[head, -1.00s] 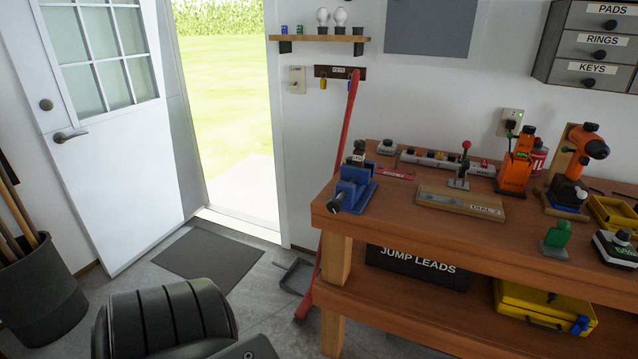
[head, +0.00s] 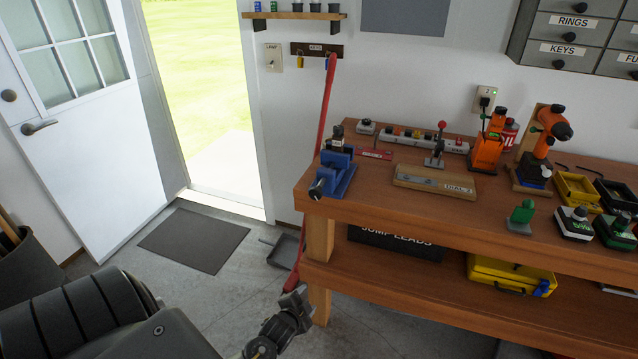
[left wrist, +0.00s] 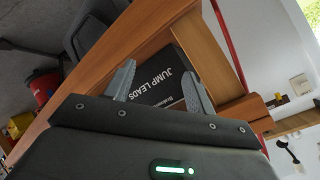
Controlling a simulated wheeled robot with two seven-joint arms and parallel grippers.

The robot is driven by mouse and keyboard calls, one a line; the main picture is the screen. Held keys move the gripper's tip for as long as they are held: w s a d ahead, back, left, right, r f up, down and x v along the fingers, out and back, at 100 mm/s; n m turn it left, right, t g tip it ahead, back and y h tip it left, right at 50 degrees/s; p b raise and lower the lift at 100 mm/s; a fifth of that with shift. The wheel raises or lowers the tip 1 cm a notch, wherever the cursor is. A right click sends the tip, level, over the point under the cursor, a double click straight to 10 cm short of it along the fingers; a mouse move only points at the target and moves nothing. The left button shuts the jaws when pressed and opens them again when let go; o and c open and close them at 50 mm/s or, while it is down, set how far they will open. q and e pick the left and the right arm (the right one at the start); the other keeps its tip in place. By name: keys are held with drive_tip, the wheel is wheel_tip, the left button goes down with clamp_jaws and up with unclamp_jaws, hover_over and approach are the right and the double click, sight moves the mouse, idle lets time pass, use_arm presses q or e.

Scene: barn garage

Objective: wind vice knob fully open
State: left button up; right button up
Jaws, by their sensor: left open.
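A blue vice (head: 335,172) is fixed at the left end of the wooden workbench, with its dark round knob (head: 317,188) facing the front left corner. My left gripper (head: 296,306) is low in front of the bench's left leg, below and apart from the vice. It is open and empty; in the left wrist view its two fingers (left wrist: 158,84) stand apart, with the bench's lower shelf and the jump leads box beyond them. The vice is not visible in the left wrist view. My right gripper is in neither current view.
The workbench (head: 400,217) carries a dial board (head: 435,182), a power strip (head: 425,139) and an orange tool (head: 488,143). The jump leads box (head: 393,242) and a yellow case (head: 510,276) sit on the lower shelf. A red-handled broom (head: 325,105) leans by the bench's left end.

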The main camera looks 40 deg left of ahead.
use_arm(q)
drive_tip(key=w+a+r+m+t+y+p, duration=0.1)
drive_tip(key=w+r+t, duration=0.1)
drive_tip(key=r, duration=0.7)
drive_tip(key=w+a+r+t+p, duration=0.1)
drive_tip(key=w+r, duration=0.2)
drive_tip(key=r, duration=0.7)
drive_tip(key=t+y+p, duration=0.1)
drive_tip(key=t, duration=0.2)
approach(319, 186)
drive_tip(key=x, duration=0.3)
drive_tip(key=p+x, duration=0.1)
drive_tip(key=x, duration=0.3)
drive_tip(key=f+p+x, duration=0.1)
drive_tip(key=x, duration=0.2)
drive_tip(key=shift+w, duration=0.15)
use_arm(e)
wheel_tip(319, 186, up, 6)
drive_tip(key=shift+w+a, duration=0.3)
drive_tip(key=shift+w, duration=0.1)
use_arm(q)
drive_tip(key=shift+c, duration=0.3)
use_arm(e)
drive_tip(key=shift+a, duration=0.15)
use_arm(q)
drive_tip(key=c, duration=0.8)
drive_tip(key=shift+c, duration=0.2)
use_arm(e)
drive_tip(key=shift+r, duration=0.1)
